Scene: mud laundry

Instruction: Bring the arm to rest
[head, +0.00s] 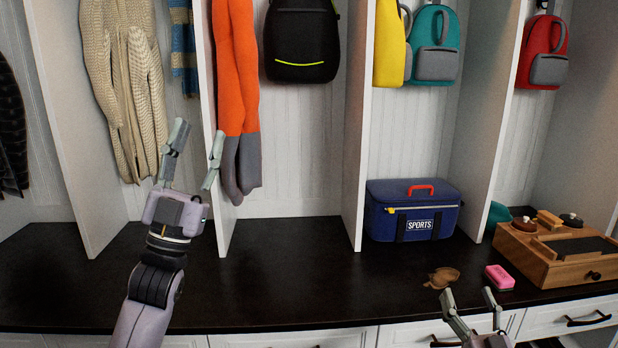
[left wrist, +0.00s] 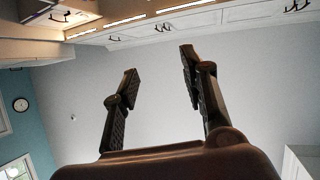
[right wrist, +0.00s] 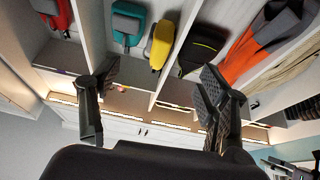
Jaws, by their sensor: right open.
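My left gripper (head: 195,155) is raised in front of the cubbies at the left of the head view, its fingers pointing up. Its fingers stand apart with nothing between them, as the left wrist view (left wrist: 160,85) also shows. My right gripper (head: 470,298) is low at the bottom right of the head view, in front of the bench edge. Its fingers are spread and empty, and they also show in the right wrist view (right wrist: 155,90).
The dark bench top (head: 290,280) is mostly clear. A blue sports cooler (head: 412,212), a brown item (head: 442,277), a pink block (head: 499,277) and a wooden box (head: 560,262) stand at the right. Cubby dividers (head: 357,130) rise behind; an orange garment (head: 236,70) hangs near my left gripper.

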